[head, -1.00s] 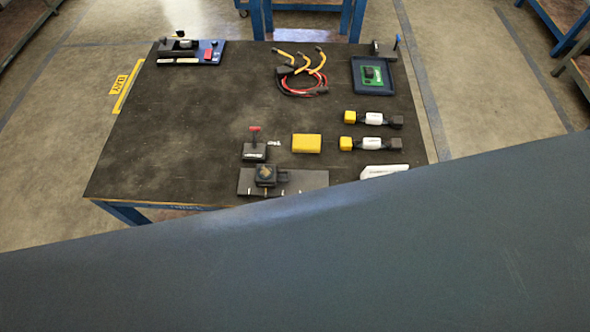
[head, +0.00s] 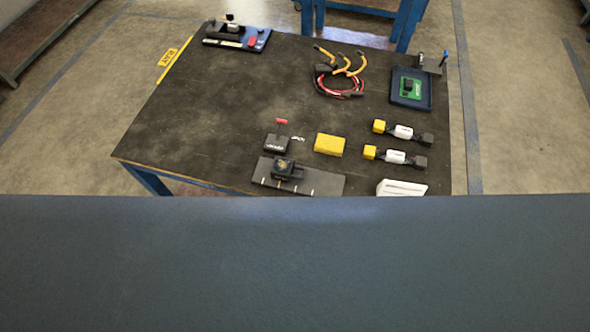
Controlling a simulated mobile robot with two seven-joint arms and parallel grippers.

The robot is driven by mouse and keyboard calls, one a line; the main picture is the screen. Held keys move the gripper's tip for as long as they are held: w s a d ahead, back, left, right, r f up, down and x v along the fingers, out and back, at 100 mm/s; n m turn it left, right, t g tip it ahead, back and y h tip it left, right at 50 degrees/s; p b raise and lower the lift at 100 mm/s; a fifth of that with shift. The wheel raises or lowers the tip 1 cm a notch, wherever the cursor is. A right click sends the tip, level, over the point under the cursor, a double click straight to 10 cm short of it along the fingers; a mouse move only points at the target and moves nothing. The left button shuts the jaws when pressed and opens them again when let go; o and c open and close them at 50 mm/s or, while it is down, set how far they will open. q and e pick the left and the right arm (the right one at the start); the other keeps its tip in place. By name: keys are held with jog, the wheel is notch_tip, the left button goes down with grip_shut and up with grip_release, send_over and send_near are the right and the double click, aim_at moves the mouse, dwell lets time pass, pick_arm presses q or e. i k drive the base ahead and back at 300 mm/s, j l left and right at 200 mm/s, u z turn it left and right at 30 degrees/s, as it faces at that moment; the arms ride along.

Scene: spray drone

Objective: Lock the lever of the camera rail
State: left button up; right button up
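A dark flat rail (head: 325,184) with pale tick marks lies at the front edge of the black-topped table. A small black block (head: 284,167) sits on it toward its left end. Just behind stands a black box (head: 277,143) with an upright lever that has a red handle (head: 281,121). I cannot tell whether this lever belongs to the rail, or whether it is locked. Neither of my grippers shows in the head view.
On the table are a yellow block (head: 329,144), two yellow-ended connectors (head: 396,157), coiled cables (head: 340,75), a blue tray (head: 411,90) and a white piece (head: 401,188). The table's left middle is bare.

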aim_at(281, 120)
jog(key=k+j+u, duration=0.5)
jog(key=u, duration=0.25)
jog(key=j, duration=0.1)
